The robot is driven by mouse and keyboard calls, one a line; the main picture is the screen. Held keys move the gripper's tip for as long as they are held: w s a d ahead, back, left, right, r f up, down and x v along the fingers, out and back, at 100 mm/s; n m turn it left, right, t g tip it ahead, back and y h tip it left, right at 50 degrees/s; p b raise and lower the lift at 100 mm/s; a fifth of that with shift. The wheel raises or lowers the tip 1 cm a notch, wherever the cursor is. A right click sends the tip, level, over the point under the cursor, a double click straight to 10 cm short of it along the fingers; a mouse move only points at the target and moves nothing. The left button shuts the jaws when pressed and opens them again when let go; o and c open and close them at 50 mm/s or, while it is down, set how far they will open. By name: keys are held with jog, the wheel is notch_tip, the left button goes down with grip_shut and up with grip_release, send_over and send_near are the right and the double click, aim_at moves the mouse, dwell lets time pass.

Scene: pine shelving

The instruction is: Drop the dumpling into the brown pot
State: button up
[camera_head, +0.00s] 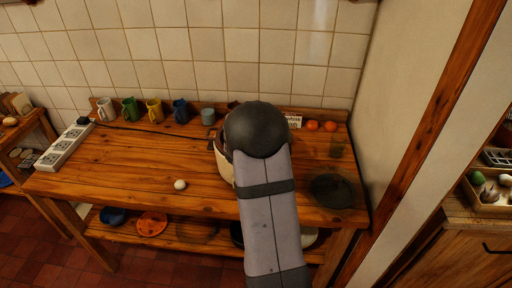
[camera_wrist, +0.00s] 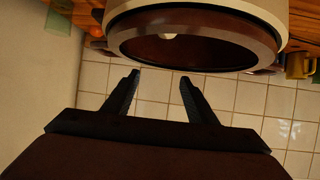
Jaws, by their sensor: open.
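A pot with a cream outside (camera_head: 222,165) stands on the wooden table, mostly hidden behind my arm in the head view. In the wrist view the pot's grey rim (camera_wrist: 262,50) and dark brown inside fill the top. A small pale lump (camera_wrist: 168,36) shows within the pot's opening; it may be the dumpling. Another small whitish round thing (camera_head: 180,184) lies on the table left of the pot; I cannot tell what it is. My gripper (camera_wrist: 157,74) is open, with nothing between its fingers, close by the pot's rim. The arm hides it in the head view.
Several mugs, including a blue one (camera_head: 180,111), line the back left. A power strip (camera_head: 65,147) lies at the left end. Orange fruits (camera_head: 312,125), a glass (camera_head: 336,148) and a dark plate (camera_head: 332,190) are at right. The table's left middle is mostly clear.

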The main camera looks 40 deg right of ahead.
jog(key=shift+b+v, duration=0.65)
jog(key=shift+v, duration=2.9)
jog(key=shift+w+a+f, duration=0.15)
jog(key=shift+a, duration=0.2)
jog(key=s+a+f+n+y, duration=0.1)
jog(key=a+f+n+y, duration=0.15)
jog(key=a, duration=0.55)
jog(key=s+a+f+n+y, duration=0.1)
jog(key=a+f+n+y, duration=0.1)
jog(key=a+y, duration=0.35)
jog(key=s+a+f+n+y, duration=0.1)
jog(key=s+a+f+n, duration=0.1)
jog(key=a, duration=0.7)
jog(key=s+a+f+n+g, duration=0.2)
jog(key=s+a+g, duration=0.1)
jog(key=s, duration=0.6)
jog(key=s+a+f+n+g+y, duration=0.1)
jog(key=s+a+g, duration=0.3)
jog(key=s, duration=0.6)
jog(key=shift+s+f+n+g, duration=0.2)
jog(key=shift+f+n+g, duration=0.2)
jog(key=shift+f+n, duration=0.1)
